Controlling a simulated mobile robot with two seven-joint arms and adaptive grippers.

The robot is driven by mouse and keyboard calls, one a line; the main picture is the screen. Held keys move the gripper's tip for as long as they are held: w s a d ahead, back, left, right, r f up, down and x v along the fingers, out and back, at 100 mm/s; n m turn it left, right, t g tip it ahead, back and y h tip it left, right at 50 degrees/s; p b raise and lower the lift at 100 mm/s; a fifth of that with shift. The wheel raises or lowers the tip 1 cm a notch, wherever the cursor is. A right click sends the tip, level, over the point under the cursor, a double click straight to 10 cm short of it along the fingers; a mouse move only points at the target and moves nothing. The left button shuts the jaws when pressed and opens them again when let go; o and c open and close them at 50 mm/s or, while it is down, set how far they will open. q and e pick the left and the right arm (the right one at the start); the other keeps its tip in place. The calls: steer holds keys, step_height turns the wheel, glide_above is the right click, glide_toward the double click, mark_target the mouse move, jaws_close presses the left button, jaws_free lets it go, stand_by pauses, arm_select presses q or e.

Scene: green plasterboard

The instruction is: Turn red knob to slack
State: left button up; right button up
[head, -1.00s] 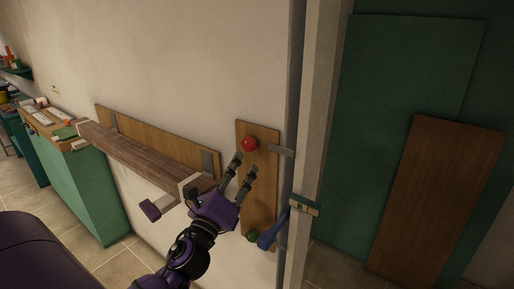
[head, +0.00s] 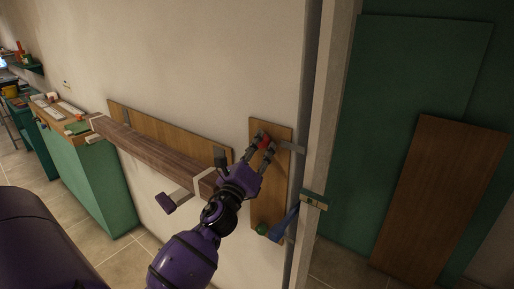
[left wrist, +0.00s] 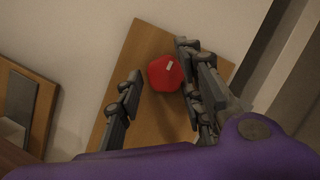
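The red knob (head: 265,141) sits near the top of a narrow upright wooden board on the wall. In the left wrist view the red knob (left wrist: 164,75) shows a small pale mark near its upper edge. My left gripper (head: 260,149) is at the knob with its fingers parted. In the left wrist view the left gripper (left wrist: 158,80) has the knob between its fingers, close to or touching the right fingers. A clear gap shows between the knob and the left finger. My right gripper is out of view.
The wooden board (head: 267,194) also carries a green knob (head: 262,229) and a blue handle (head: 284,226) lower down. A wooden beam (head: 150,155) juts along the wall to the left. A pale door frame (head: 331,130) with a latch (head: 313,199) stands close on the right.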

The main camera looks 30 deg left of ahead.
arm_select(q)
jaws_close()
steer(key=shift+n, duration=0.5)
steer(key=n+g, duration=0.1)
steer(key=n, duration=0.3)
steer(key=n+g+y, duration=0.1)
steer(key=n+g, duration=0.1)
steer(key=n, duration=0.2)
steer(key=d+n+g+y, duration=0.1)
steer(key=n, duration=0.3)
steer(key=shift+s+g, duration=0.25)
steer(key=shift+g, duration=0.15)
steer(key=shift+f, duration=0.1)
steer(key=shift+o, duration=1.2)
jaws_free()
steer(key=shift+w, duration=0.2)
